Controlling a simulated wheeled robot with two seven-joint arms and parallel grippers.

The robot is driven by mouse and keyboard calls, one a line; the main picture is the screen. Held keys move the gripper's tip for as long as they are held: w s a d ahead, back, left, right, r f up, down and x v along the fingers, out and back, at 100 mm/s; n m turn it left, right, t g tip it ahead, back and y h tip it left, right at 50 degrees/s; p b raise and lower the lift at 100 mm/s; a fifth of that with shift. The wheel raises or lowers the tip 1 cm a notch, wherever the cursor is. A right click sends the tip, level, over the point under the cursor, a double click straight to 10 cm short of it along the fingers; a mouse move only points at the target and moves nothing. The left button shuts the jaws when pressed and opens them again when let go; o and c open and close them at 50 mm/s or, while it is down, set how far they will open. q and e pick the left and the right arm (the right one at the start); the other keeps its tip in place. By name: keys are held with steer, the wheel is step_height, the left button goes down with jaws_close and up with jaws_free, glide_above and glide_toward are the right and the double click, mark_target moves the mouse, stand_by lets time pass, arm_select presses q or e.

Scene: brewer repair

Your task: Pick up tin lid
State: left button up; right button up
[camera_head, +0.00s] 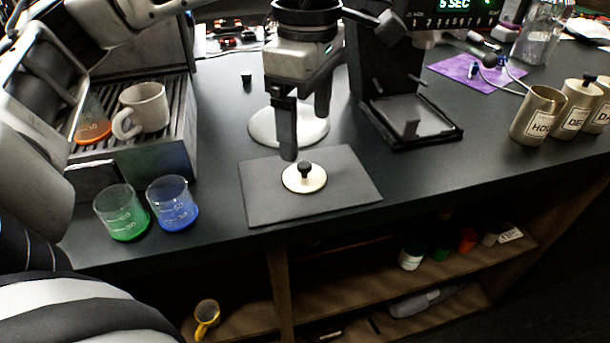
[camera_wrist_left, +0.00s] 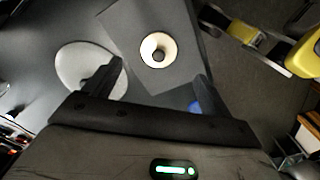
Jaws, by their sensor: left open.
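The tin lid (camera_head: 304,177) is a pale round disc with a black knob. It lies knob up on a dark grey mat (camera_head: 350,190) near the counter's front edge. It also shows in the left wrist view (camera_wrist_left: 158,50). My left gripper (camera_head: 305,136) is open and empty, with its fingers pointing down above and just behind the lid, apart from it. Its two fingers (camera_wrist_left: 152,88) show spread in the left wrist view. The open metal tin (camera_head: 537,116) at the right has no lid on it. My right gripper is not in view.
Beakers of green (camera_head: 122,213) and blue (camera_head: 174,204) liquid stand left of the mat. A white round base (camera_head: 262,128) lies behind it. A black brewer stand (camera_head: 440,128) is at the back right. Lidded tin (camera_head: 577,108) stands by the open one. Counter right of the mat is clear.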

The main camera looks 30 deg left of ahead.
mark_target(306, 164)
arm_select(q)
step_height(306, 164, down, 8)
steer(key=shift+a+r, duration=0.1)
stand_by(0.4)
steer(key=c, duration=1.1)
steer(key=shift+r, duration=0.1)
